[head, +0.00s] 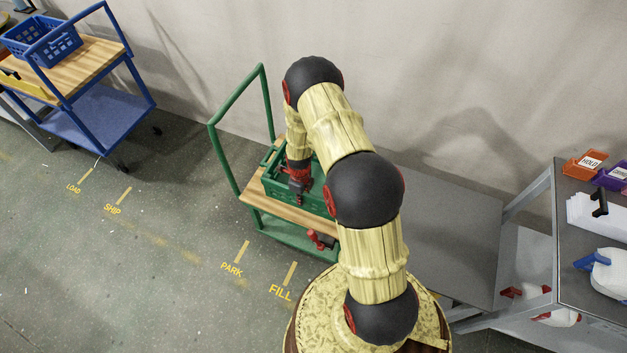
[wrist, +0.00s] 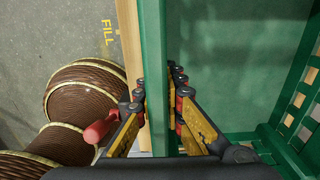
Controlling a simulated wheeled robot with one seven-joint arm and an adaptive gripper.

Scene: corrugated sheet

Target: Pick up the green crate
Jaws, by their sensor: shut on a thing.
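The green crate (head: 272,181) is on the wooden top (head: 283,209) of a green trolley (head: 226,160), partly hidden behind my arm in the head view. I cannot tell whether its base touches the wood. My gripper (head: 298,196) reaches down onto the crate's near side. In the wrist view my gripper (wrist: 158,88) has one finger on each side of the crate's wall (wrist: 154,45), shut on it. The visible inside of the crate (wrist: 225,60) looks empty. Its slotted far wall shows at the right.
A blue trolley (head: 98,105) with a blue basket (head: 45,42) stands at the upper left. A grey table (head: 450,225) and a workbench (head: 572,205) with bins and bottles are at the right. The wall is close behind. The floor at the left is clear, with yellow markings.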

